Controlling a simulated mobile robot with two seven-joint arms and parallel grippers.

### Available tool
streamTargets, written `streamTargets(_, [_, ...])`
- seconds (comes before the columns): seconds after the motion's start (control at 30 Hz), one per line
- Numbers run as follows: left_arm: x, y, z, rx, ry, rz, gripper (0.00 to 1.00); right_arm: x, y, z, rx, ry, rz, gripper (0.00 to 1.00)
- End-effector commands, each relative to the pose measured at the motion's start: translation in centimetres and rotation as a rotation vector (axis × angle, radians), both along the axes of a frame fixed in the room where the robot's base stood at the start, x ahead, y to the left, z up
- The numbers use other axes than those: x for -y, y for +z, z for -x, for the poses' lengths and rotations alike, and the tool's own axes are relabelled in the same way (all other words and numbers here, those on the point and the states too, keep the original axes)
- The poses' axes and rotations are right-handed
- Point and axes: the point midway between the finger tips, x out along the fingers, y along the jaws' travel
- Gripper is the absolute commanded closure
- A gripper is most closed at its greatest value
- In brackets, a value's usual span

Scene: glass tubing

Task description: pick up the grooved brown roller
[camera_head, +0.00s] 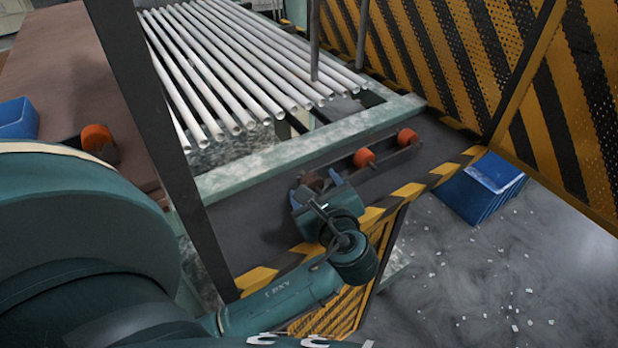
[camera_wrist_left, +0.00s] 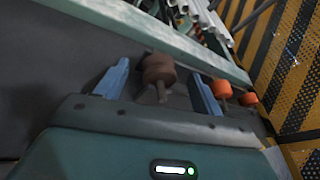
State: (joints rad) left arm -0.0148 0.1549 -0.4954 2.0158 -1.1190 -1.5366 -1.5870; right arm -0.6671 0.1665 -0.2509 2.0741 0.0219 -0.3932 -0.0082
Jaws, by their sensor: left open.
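The brown roller (camera_wrist_left: 158,68) shows in the left wrist view between the two blue fingers of my left gripper (camera_wrist_left: 160,76), with a thin shaft end toward the gripper body. It appears apart from both fingers. In the head view the roller (camera_head: 313,179) is small, dark reddish-brown and partly hidden by my left gripper (camera_head: 317,188). It lies on the dark strip of the bench. My left gripper is open around it, low over the strip. The grooves are too small to make out. My right gripper does not show.
Two orange rollers (camera_head: 364,157) (camera_head: 407,137) sit to the right on the same strip. White glass tubes (camera_head: 230,60) lie behind the bench rail (camera_head: 290,155). A blue crate (camera_head: 495,172) stands on the floor at right. A dark post (camera_head: 150,120) rises at left. Striped panels (camera_head: 450,50) close the back.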

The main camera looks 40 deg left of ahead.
Motion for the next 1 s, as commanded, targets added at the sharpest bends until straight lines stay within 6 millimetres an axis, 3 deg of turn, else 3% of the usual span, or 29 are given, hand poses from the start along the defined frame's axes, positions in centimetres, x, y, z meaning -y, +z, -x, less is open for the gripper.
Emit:
streamTargets(0.43, [0.24, -0.13, 0.29, 0.0, 0.001, 0.0, 0.33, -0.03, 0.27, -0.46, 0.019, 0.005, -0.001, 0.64])
streamTargets(1.0, [0.23, -0.15, 0.28, 0.0, 0.001, 0.0, 0.8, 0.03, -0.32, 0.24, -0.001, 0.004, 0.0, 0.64])
